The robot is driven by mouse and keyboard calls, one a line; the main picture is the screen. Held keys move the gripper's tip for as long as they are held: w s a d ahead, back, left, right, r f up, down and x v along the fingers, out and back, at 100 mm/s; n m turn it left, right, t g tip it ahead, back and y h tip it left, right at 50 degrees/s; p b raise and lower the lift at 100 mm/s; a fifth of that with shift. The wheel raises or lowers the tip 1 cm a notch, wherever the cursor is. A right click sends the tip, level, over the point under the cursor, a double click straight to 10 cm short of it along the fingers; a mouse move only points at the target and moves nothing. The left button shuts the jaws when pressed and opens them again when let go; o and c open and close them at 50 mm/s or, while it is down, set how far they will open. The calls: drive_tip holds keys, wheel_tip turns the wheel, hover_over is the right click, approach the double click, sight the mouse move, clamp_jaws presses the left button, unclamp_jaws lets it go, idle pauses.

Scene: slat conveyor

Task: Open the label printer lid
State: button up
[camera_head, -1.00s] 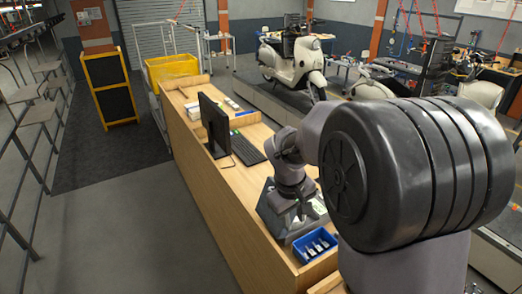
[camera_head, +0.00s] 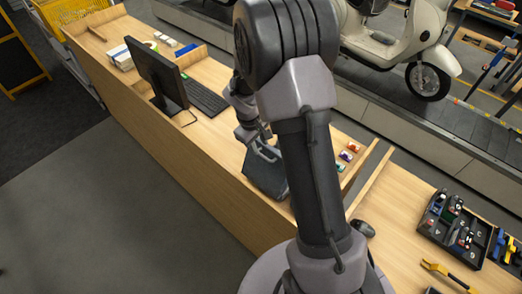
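The label printer looks like a dark grey-blue box (camera_head: 266,178) on the wooden counter, in the middle of the head view, just left of my arm. A raised edge or bar shows along its top, but I cannot tell how far the lid is open. My gripper (camera_head: 256,138) is at the printer's upper back edge, pointing down at it. It looks very close to or touching the top; the exact contact is unclear. The fingers are small and dark, so their opening cannot be made out. My arm hides the printer's right side.
A monitor (camera_head: 156,72) and keyboard (camera_head: 204,97) stand on the counter to the left. Small coloured items (camera_head: 347,155) lie right of my arm. A mouse (camera_head: 362,228), a black parts tray (camera_head: 455,228) and a yellow-handled tool (camera_head: 446,274) lie further right. A scooter (camera_head: 405,40) stands behind.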

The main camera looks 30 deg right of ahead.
sight(263, 156)
drive_tip(key=x, duration=0.5)
drive_tip(key=shift+s+d, duration=0.1)
drive_tip(key=shift+s, duration=0.05)
drive_tip(key=shift+f, duration=0.6)
clamp_jaws()
idle(0.7)
